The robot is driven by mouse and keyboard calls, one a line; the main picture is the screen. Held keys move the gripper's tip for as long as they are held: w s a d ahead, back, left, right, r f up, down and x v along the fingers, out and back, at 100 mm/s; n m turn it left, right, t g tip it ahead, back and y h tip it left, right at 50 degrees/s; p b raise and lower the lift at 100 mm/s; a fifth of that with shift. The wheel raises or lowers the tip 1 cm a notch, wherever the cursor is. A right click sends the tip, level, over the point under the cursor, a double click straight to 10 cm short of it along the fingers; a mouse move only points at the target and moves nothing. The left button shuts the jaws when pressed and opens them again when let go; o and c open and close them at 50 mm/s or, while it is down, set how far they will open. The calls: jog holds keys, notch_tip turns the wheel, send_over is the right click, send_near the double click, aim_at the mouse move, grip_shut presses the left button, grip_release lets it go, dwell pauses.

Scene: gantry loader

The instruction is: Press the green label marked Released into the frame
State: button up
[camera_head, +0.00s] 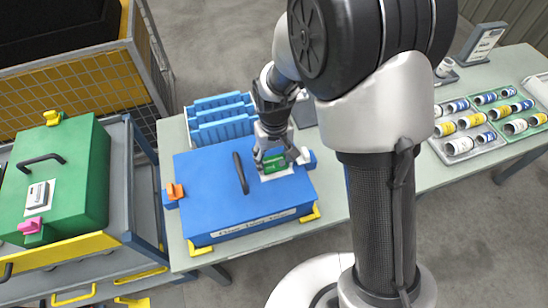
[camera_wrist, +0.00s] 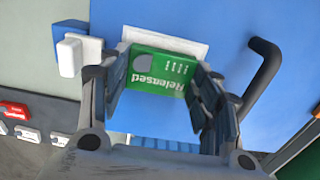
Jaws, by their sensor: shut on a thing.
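The green label marked Released (camera_wrist: 158,72) is between the fingers of my gripper (camera_wrist: 158,85), which is shut on it. The label lies against or just over a white frame (camera_wrist: 185,43) on a blue case; I cannot tell whether it is seated. In the head view, the green label (camera_head: 271,167) shows below my gripper (camera_head: 274,158), over the white frame (camera_head: 280,175). The blue case (camera_head: 215,190) lies on the table and has a dark handle (camera_head: 240,173) left of the label.
A blue rack (camera_head: 218,120) stands behind the case. Trays of cylinders (camera_head: 470,145) sit at the table's right. A green case (camera_head: 80,180) stands on a cart at left. The case has an orange latch (camera_head: 175,191). A red label (camera_wrist: 15,110) shows at the wrist view's left.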

jog(key=shift+f, duration=0.2)
jog(key=shift+f+b, duration=0.2)
jog(key=shift+b, duration=0.1)
jog(key=o, duration=1)
jog(key=shift+o, duration=0.4)
jog(key=o, duration=0.4)
jog(key=shift+r+p, duration=2.75)
jog(key=shift+r, duration=0.85)
